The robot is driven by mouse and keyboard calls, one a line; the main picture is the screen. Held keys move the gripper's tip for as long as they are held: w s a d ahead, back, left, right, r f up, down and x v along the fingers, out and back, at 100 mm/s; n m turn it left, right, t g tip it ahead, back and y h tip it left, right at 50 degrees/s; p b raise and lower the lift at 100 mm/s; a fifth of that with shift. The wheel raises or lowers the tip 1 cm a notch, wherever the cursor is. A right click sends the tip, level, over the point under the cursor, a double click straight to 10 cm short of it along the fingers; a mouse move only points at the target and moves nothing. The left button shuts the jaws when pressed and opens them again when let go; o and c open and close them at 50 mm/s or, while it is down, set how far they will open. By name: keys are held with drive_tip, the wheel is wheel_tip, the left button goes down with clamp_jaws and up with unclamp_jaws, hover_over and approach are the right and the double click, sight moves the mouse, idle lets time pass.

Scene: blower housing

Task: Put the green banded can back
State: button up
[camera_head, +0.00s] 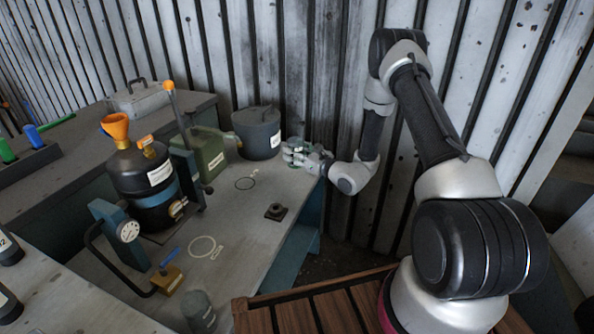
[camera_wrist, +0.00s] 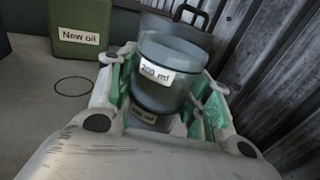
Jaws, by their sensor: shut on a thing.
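My gripper (camera_head: 300,156) is at the far right edge of the bench, beside the large dark grey pot. In the wrist view my gripper (camera_wrist: 162,82) is shut on a grey-green can (camera_wrist: 172,57) labelled "200 ml", which stands between its two fingers. A second small label shows lower down between the fingers. The fingers have green parts, and I cannot make out a separate green band on the can. In the head view the held can is mostly hidden by the fingers. A black ring outline (camera_head: 245,184) lies on the bench to the gripper's left.
The dark grey pot (camera_head: 257,133) and green "New oil" can (camera_wrist: 76,22) stand close by. A black vessel with an orange funnel (camera_head: 115,127) stands further left. A pale ring (camera_head: 203,247), small black block (camera_head: 276,211) and grey cylinder (camera_head: 199,311) are nearer. The corrugated wall (camera_head: 300,70) is close behind.

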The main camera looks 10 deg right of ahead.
sight(295, 166)
drive_tip(key=shift+f, duration=2.95)
drive_tip(key=shift+a+f, duration=0.1)
drive_tip(key=shift+f, duration=0.05)
drive_tip(key=o, duration=1.1)
